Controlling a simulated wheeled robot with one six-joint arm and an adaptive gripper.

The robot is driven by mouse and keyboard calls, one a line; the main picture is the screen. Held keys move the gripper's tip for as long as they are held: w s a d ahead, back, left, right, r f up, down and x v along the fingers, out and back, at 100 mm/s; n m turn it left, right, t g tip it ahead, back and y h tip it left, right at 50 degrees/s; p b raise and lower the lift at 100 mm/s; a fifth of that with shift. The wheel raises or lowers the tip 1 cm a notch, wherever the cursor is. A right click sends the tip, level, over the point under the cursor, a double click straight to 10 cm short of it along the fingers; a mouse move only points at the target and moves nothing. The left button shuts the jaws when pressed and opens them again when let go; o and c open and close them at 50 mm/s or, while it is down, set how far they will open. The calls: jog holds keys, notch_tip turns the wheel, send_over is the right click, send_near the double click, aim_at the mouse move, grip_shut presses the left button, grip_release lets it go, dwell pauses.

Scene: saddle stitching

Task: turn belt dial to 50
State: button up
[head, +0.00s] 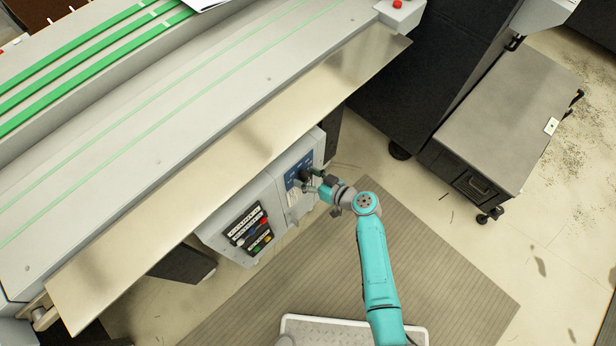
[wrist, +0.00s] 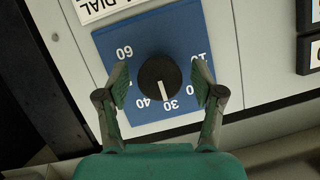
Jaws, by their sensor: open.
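The belt dial is a round black knob (wrist: 158,78) on a blue plate (wrist: 185,30), which appears upside down in the wrist view. Its white pointer line points down in the picture, near the printed 30 and beside the 40. The 60 is readable at upper left; some other numbers are hidden behind my fingers. My gripper (wrist: 161,76) is open, with one finger on each side of the knob and a gap showing on both sides. In the head view the blue plate (head: 292,181) is on the machine's front, with my gripper (head: 318,179) right at it.
A dark button panel (head: 249,233) with red, yellow and green buttons is left of the dial. A metal shelf (head: 230,165) overhangs the control box. A grey cabinet (head: 500,120) on casters stands to the right. The ribbed floor mat (head: 440,270) is bare on the right.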

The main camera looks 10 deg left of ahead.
jog(key=c, duration=1.1)
jog(key=shift+c, duration=0.2)
jog(key=m+g+y, duration=0.1)
jog(key=m, duration=0.2)
jog(key=shift+w+d+y, duration=0.1)
jog(key=shift+y, duration=0.2)
jog(key=m+g+y, duration=0.1)
jog(key=m, duration=0.2)
jog(key=shift+f+m+y, duration=0.1)
jog(key=shift+m+y, duration=0.2)
jog(key=shift+y, duration=0.1)
jog(key=m+y, duration=0.1)
jog(key=m, duration=0.2)
jog(key=shift+m+y, duration=0.3)
jog(key=shift+y, duration=0.1)
jog(key=m+y, duration=0.1)
jog(key=m, duration=0.2)
jog(key=shift+f+m, duration=0.1)
jog(key=shift+m, duration=0.3)
jog(key=shift+y, duration=0.3)
